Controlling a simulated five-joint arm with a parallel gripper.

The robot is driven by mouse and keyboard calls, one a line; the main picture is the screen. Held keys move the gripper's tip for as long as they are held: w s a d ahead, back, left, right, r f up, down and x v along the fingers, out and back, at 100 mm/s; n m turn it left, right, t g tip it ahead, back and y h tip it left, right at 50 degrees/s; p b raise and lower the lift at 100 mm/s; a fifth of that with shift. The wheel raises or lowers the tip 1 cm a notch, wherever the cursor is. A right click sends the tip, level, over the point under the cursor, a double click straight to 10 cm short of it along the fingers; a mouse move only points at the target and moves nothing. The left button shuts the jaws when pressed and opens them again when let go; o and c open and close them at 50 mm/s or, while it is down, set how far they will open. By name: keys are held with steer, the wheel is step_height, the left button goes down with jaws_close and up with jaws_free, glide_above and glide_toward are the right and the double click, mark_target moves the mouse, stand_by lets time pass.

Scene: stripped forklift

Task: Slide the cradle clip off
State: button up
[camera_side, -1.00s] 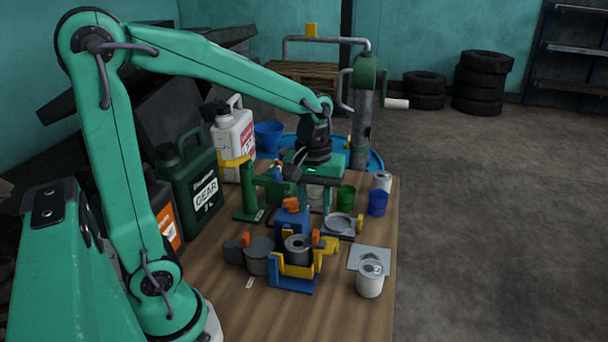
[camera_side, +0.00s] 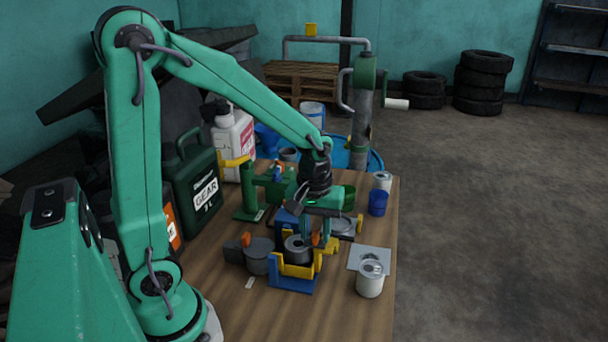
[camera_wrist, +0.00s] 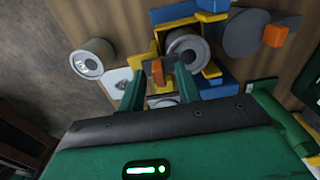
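A cradle (camera_side: 298,270) with yellow walls and a blue base holds a grey cylinder (camera_side: 297,248). The small orange cradle clip (camera_side: 316,239) sits at the cradle's far right side; it also shows in the wrist view (camera_wrist: 158,70). My gripper (camera_side: 318,234) points down above this side of the cradle. In the wrist view my gripper (camera_wrist: 159,76) has its two green fingers spread, with the clip between their tips. A gap seems to show beside the clip, so I see no firm grip. The fingers partly hide the far side of the cradle.
A grey round part (camera_side: 257,256) with an orange piece stands left of the cradle. A white can (camera_side: 370,280) stands by a grey arrow plate (camera_side: 358,258) at right. Blue (camera_side: 377,204) and green cups stand behind. The front of the tabletop is clear.

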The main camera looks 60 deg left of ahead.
jaws_close()
steer(key=shift+w+d+r, duration=0.15)
steer(key=shift+w+d, duration=0.7)
jaws_free()
step_height(320, 180, up, 8)
steer(key=shift+s, duration=0.15)
